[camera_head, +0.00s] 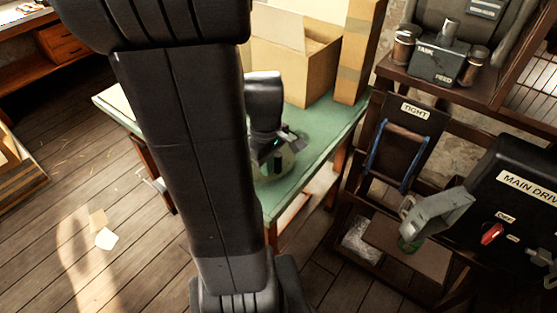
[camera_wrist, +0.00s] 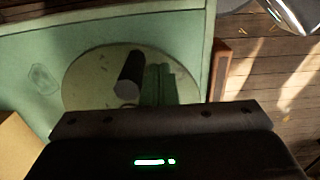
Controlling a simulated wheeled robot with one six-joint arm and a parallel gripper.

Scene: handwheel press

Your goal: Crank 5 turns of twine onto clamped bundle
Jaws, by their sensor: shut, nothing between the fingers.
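My gripper (camera_head: 268,150) is above the green table top in the head view. In the wrist view its fingers (camera_wrist: 159,84) look like two narrow strips side by side, shut with nothing between them. Below them is a pale round disc (camera_wrist: 92,88), which also shows in the head view (camera_head: 288,167). A dark upright cylindrical handle (camera_wrist: 129,74) stands on the disc just left of the fingers. I cannot tell whether the fingers touch the disc. I cannot make out a clamped bundle or twine; my arm hides part of the table.
Cardboard boxes (camera_head: 290,62) stand at the back of the green table (camera_head: 328,135). To the right are a rack with a TIGHT panel (camera_head: 409,128), a MAIN DRIVE box (camera_head: 515,205) with a red switch (camera_head: 491,234), and a grey lever (camera_head: 440,211). The wooden floor at left is mostly clear.

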